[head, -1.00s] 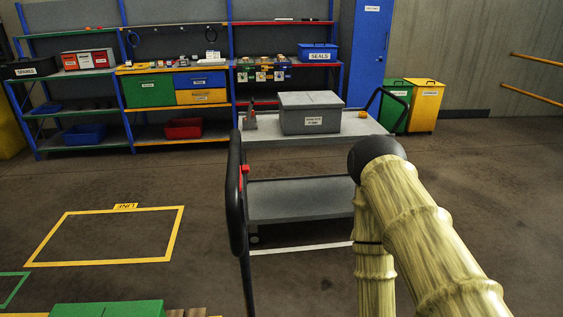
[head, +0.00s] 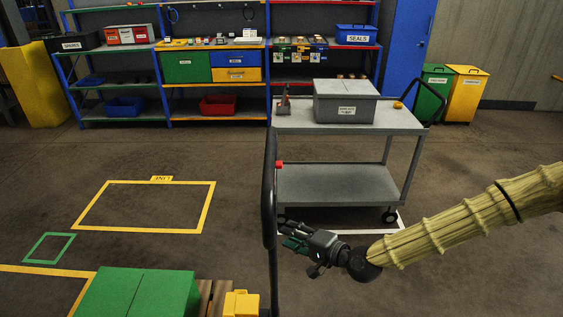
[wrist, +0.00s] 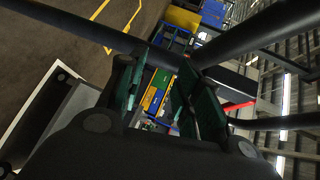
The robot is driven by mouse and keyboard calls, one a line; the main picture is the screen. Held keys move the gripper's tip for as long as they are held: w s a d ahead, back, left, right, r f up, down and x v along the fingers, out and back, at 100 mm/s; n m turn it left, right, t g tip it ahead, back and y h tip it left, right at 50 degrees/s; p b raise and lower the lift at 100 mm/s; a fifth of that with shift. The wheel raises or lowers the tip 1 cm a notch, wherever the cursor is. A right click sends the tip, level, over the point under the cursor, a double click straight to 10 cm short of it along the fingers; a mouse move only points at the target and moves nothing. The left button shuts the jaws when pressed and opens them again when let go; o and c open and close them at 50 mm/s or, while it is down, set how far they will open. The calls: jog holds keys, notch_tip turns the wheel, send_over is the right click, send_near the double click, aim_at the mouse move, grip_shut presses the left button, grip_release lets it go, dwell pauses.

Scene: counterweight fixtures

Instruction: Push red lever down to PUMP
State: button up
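The red lever (head: 279,164) is a small red piece on the black upright handle (head: 269,200) at the near end of the grey cart. No PUMP marking is readable. My gripper (head: 288,234) is low beside this handle, below the red lever in the head view, with its fingers pointing left. In the wrist view, the two dark green finger pads of my gripper (wrist: 160,88) stand apart with nothing between them. Black tubes pass close beyond them. A red bar (wrist: 238,106) shows past the right finger; I cannot tell if it is the lever.
The grey cart (head: 330,185) carries a grey lidded box (head: 346,103) on its top shelf. A green box (head: 137,293) and a yellow item (head: 240,303) are at the front left. Shelving stands behind. The floor inside the yellow outline (head: 145,205) is clear.

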jog(key=w+d+r+m+t+y+p, duration=0.1)
jog(key=w+d+r+t, duration=0.1)
jog(key=w+r, duration=0.35)
jog(key=w+d+r+t, duration=0.1)
jog(key=w+d+r, duration=0.15)
jog(key=r, duration=0.55)
jog(key=p+x, duration=0.2)
jog(key=x, duration=0.3)
jog(key=p+x, duration=0.2)
jog(key=x, duration=0.3)
jog(key=shift+s+a+r+p, duration=0.2)
jog(key=shift+a+p, duration=0.1)
jog(key=shift+p, duration=0.1)
